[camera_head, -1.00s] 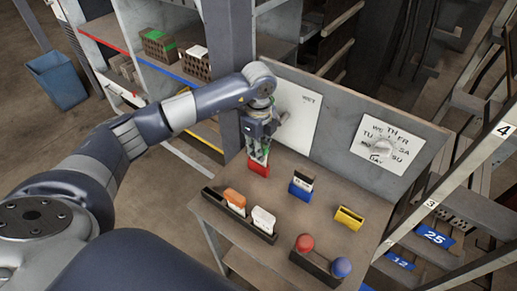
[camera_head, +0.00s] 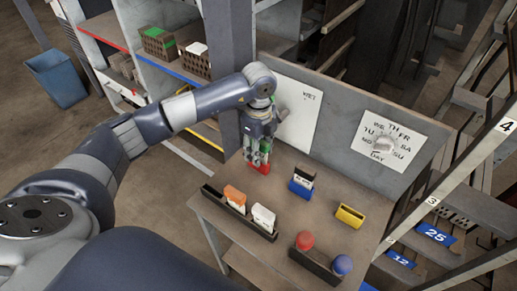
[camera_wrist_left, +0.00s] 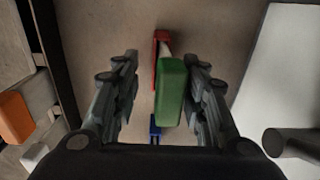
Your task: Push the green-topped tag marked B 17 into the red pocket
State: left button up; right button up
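The green-topped tag (camera_wrist_left: 172,90) stands in the red pocket (camera_wrist_left: 160,49), with a strip of its white body showing between green top and red rim. Its B 17 marking is not readable. In the head view the red pocket (camera_head: 264,168) is partly hidden behind my left gripper (camera_head: 258,161). The left gripper (camera_wrist_left: 162,88) is open around the tag's top, with a clear gap at the left finger and a small one at the right. How deep the tag sits cannot be told. My right gripper is not in view.
A blue pocket with a black-topped tag (camera_head: 302,181) and an empty-looking yellow pocket (camera_head: 350,216) stand to the right. A dark rack holds an orange tag (camera_head: 235,196) and a white tag (camera_head: 263,216). A panel rises behind.

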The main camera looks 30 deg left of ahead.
pick_arm(q)
jog(key=shift+r, duration=0.2)
notch_tip(320, 180, up, 12)
jog(key=shift+f, duration=0.2)
dwell(0.6)
